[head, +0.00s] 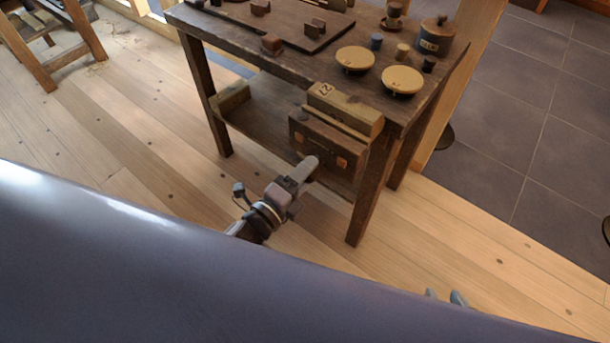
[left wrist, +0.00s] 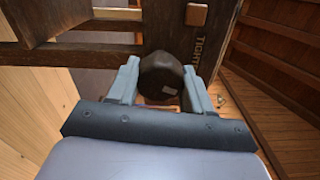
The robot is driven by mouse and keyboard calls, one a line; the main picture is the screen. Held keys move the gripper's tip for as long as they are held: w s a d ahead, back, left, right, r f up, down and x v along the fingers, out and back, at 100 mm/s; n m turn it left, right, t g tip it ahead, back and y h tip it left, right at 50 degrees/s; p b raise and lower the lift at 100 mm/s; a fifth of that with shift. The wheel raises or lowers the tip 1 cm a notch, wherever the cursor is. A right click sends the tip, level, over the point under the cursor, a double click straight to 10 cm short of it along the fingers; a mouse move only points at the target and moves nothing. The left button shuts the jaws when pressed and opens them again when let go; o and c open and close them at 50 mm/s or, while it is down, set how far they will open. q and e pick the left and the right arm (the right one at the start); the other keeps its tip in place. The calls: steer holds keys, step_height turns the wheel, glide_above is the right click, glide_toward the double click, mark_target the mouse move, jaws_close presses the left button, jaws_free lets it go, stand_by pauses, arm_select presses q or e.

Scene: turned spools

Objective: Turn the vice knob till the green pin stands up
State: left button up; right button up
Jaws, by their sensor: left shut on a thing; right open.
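The vice (head: 322,143) is a dark wooden jaw block on the front of the workbench, with square copper-coloured plates on its face. My left gripper (head: 308,167) is at its lower edge in the head view. In the left wrist view, the left fingers (left wrist: 161,84) are shut on the dark brown faceted knob (left wrist: 160,72), one on each side. The knob has a small pale mark. The lettering "TIGHT" shows on the wood beside it. The knob is mostly hidden by my gripper in the head view. My right gripper (head: 445,297) is open and empty, only its tips showing. I see no green pin.
The workbench (head: 235,48) carries pale round discs (head: 402,80), small spools and a dark lidded pot (head: 436,36). A pale beam (head: 345,107) lies above the vice. A lower shelf (head: 258,118) runs underneath. The wooden floor in front is clear.

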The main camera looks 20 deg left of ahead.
arm_select(q)
steer(key=shift+s+d+f+m+b, duration=0.15)
steer(key=shift+m+b, duration=0.3)
steer(key=shift+m, duration=0.55)
steer(key=shift+s+d+f+m+b, duration=0.15)
steer(key=shift+m+b, duration=0.25)
steer(key=shift+m, duration=0.6)
steer(key=o, duration=1)
steer(key=shift+o, duration=0.2)
steer(key=shift+a+r, duration=0.1)
steer(key=shift+w, duration=0.1)
steer(key=shift+a, duration=0.1)
steer(key=v, duration=0.7)
